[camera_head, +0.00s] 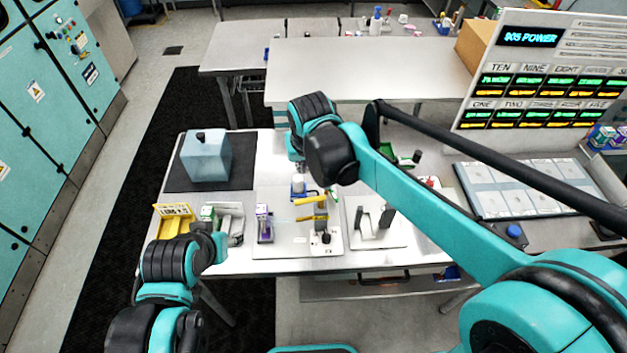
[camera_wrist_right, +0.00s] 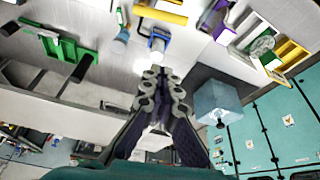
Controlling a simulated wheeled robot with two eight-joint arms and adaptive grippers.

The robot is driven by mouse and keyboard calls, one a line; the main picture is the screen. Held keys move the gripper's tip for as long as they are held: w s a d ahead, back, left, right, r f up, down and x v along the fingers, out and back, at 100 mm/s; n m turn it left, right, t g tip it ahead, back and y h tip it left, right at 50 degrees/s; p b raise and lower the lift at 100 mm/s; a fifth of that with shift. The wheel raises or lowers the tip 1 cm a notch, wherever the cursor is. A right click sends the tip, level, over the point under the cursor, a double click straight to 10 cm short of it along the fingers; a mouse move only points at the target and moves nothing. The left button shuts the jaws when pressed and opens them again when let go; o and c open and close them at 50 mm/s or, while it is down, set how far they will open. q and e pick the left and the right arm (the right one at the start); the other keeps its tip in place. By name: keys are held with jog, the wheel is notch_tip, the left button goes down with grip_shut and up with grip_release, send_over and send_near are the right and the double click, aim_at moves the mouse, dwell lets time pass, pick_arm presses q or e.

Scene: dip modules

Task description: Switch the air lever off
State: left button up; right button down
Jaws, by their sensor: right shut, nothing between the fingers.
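A yellow lever-like part (camera_head: 311,207) stands on a white plate at the bench's middle. I cannot tell surely which is the air lever. My right gripper (camera_wrist_right: 163,78) is shut and empty, apart from both parts; in the head view it is mostly hidden below the wrist. My left arm is at lower left, and its fingers cannot be made out.
A pale blue box (camera_head: 206,157) stands on a dark mat at the left. A yellow bin (camera_head: 174,222) and a purple part (camera_head: 264,224) are near the front edge. A white tray of packets (camera_head: 527,215) and a display board (camera_head: 540,70) are at the right.

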aim_at(310, 200)
jog(key=shift+w+a, duration=0.1)
jog(key=shift+w, duration=0.05)
notch_tip(310, 200, down, 10)
jog(key=b, duration=0.2)
jog(key=shift+s, duration=0.3)
dwell(0.4)
jog(key=shift+w, duration=0.1)
